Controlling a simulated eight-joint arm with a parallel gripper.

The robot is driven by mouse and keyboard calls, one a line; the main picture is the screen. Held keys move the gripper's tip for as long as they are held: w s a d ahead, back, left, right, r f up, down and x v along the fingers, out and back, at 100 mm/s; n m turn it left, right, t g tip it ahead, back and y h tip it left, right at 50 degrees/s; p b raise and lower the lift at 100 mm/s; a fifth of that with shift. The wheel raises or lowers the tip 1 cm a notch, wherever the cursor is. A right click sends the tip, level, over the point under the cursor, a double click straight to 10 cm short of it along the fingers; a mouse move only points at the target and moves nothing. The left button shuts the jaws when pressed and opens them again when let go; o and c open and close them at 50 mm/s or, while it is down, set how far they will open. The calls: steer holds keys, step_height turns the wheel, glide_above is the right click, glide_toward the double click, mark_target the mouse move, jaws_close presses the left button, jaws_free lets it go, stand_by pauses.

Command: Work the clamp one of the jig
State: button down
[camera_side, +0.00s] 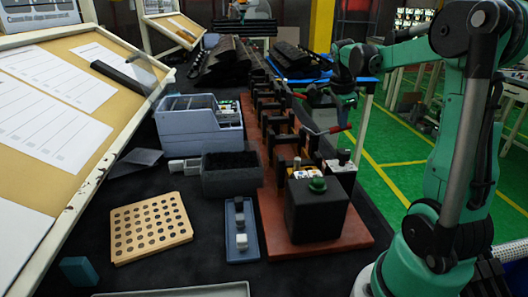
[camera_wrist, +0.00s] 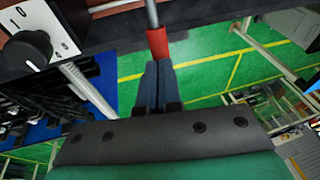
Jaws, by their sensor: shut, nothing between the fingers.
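The jig is a long red-brown base (camera_side: 275,218) with a row of black clamps and supports along it. One clamp lever has a red grip (camera_side: 338,129) reaching out to the right; another red grip shows farther back. I cannot tell which is clamp one. My gripper (camera_side: 318,97) is over the right side of the jig, partly lost against dark parts. In the wrist view my gripper's fingers (camera_wrist: 157,66) are together and empty. A red grip on a metal rod (camera_wrist: 157,42) lies right at their tips; I cannot tell whether they touch.
A black box with a green button (camera_side: 317,185) stands at the jig's near end. Left of the jig are a dark open bin (camera_side: 232,181), a grey-blue bin (camera_side: 190,128), a small blue tray (camera_side: 248,240) and a perforated board (camera_side: 150,228). Green floor lies to the right.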

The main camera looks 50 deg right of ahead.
steer(key=shift+s+d+f+t+y, duration=0.2)
steer(key=shift+f+t+y, duration=0.2)
steer(key=shift+t+y, duration=0.05)
steer(key=shift+s+d+f+t+y, duration=0.15)
steer(key=shift+d+f+t+y, duration=0.05)
steer(key=shift+f+t+y, duration=0.25)
steer(key=shift+s+d+f, duration=0.1)
steer(key=shift+s+f, duration=0.05)
steer(key=shift+f, duration=0.5)
steer(key=shift+s+d+f, duration=0.1)
steer(key=shift+f, duration=0.6)
